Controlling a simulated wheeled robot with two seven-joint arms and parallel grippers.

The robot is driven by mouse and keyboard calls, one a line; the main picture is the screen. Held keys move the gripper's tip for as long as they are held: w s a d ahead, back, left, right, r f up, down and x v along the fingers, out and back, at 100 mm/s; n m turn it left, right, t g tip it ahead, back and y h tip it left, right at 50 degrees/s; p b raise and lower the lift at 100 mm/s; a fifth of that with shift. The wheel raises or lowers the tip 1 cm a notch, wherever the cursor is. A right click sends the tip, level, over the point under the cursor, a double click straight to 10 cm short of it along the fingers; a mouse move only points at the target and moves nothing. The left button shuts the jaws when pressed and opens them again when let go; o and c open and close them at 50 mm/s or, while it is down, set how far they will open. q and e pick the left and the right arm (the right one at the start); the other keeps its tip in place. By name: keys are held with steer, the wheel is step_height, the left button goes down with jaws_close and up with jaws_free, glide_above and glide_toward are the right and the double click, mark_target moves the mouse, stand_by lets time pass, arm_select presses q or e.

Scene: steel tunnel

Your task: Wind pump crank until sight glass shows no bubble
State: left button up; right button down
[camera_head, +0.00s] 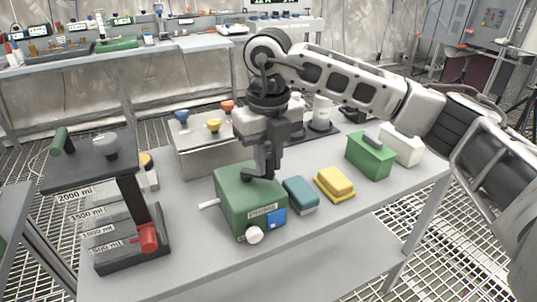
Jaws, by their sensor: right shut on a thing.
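The pump is a green box (236,204) on the grey table, with a label, a white round part (254,236) and a blue part (275,218) on its front and a white spout on its left side. My right gripper (259,173) points down at the top of the box, shut on the dark crank handle there. The gripper hides most of the crank. I cannot make out a sight glass or a bubble at this size. My left gripper is not in view.
A black stand (130,262) with millilitre marks and a red part is left of the pump. Teal (301,195) and yellow (334,184) blocks, a green box (370,156) and a white box (402,146) stand to the right. A grey box (203,150) with coloured knobs stands behind.

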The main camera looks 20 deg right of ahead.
steer(key=m, duration=0.2)
steer(key=s+a+m, duration=0.1)
steer(key=m, duration=0.1)
steer(key=shift+s+a+m, duration=0.1)
steer(key=shift+a+m, duration=0.05)
steer(key=shift+m, duration=0.15)
steer(key=shift+s+a+r+m, duration=0.15)
steer(key=shift+a+m, duration=0.3)
steer(key=shift+m, duration=0.75)
steer(key=shift+s+a+f+m, duration=0.1)
steer(key=shift+a+m, duration=0.35)
steer(key=shift+m, duration=0.75)
steer(key=c, duration=1.3)
jaws_free()
steer(key=shift+r, duration=0.15)
step_height(320, 180, up, 16)
steer(key=shift+f+p, duration=0.15)
steer(key=shift+p, duration=0.75)
